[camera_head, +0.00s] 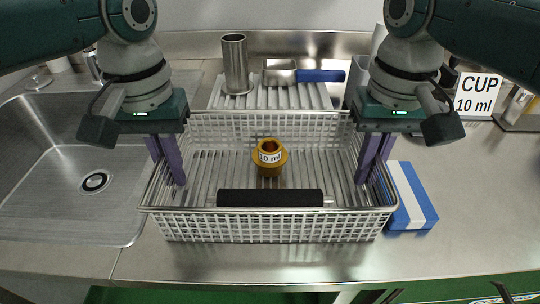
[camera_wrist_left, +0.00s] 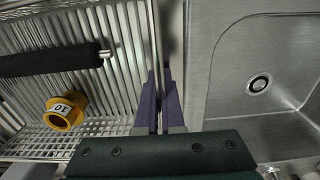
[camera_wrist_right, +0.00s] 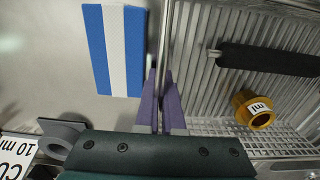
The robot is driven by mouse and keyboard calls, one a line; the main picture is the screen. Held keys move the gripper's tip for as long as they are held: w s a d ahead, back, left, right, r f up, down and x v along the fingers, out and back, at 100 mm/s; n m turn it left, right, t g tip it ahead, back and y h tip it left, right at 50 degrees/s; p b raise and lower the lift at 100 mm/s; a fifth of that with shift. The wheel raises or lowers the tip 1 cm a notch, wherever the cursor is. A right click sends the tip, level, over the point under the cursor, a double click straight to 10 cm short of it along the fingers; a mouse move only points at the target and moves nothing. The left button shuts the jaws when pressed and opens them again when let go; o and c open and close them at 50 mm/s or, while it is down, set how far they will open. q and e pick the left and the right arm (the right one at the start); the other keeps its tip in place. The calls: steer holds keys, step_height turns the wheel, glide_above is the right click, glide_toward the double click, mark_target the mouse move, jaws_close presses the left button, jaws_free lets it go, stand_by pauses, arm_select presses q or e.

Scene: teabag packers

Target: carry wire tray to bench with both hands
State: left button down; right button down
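The wire tray (camera_head: 270,229) is a silvery mesh basket on the steel counter, between the sink and the blue-white block; whether its base touches the counter is hard to tell. It holds a brass-coloured cup marked 10 ml (camera_head: 269,165) and a black bar (camera_head: 270,198) near its front. My left gripper (camera_head: 168,168) straddles the tray's left rim, one purple finger on each side. My right gripper (camera_head: 371,168) straddles the right rim in the same way. Both wrist views show the fingers close together around the rim (camera_wrist_left: 158,45), at the left gripper (camera_wrist_left: 160,75) and right gripper (camera_wrist_right: 160,75).
A sink (camera_head: 60,180) lies to the left. A blue and white block (camera_head: 412,196) lies close to the tray's right side. Behind the tray stand a ribbed rack (camera_head: 285,97), a metal cylinder (camera_head: 236,65) and a blue-handled scoop (camera_head: 320,76). A CUP 10 ml sign (camera_head: 477,93) stands back right.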

arm_select(q)
steer(key=shift+r, duration=0.15)
arm_select(e)
steer(key=shift+r, duration=0.15)
